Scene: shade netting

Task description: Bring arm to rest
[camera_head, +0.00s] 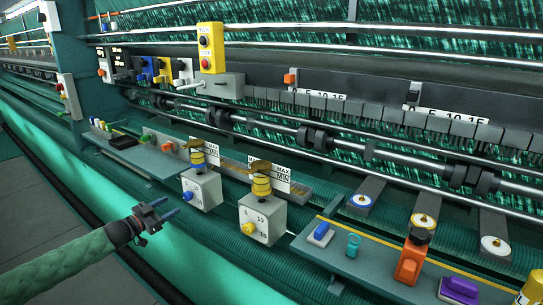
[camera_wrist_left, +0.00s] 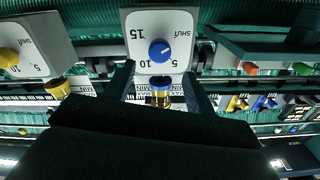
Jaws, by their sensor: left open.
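My left arm, in a green sleeve (camera_head: 62,268), comes in from the lower left in the head view. Its gripper (camera_head: 172,208) is open, with two dark fingers apart and nothing visible between them. It hangs in front of the machine, left of the white dial box with the blue knob (camera_head: 200,189), and looks apart from it. In the left wrist view the picture is upside down. The open fingers (camera_wrist_left: 160,78) frame the blue-knob box (camera_wrist_left: 160,26), which lies beyond them. My right gripper is not in view.
A second dial box with a yellow knob (camera_head: 262,219) stands to the right. A shelf (camera_head: 372,262) at the lower right holds a blue block, an orange device and a purple block. A left shelf (camera_head: 150,160) carries small parts. Floor (camera_head: 35,205) at the far left is clear.

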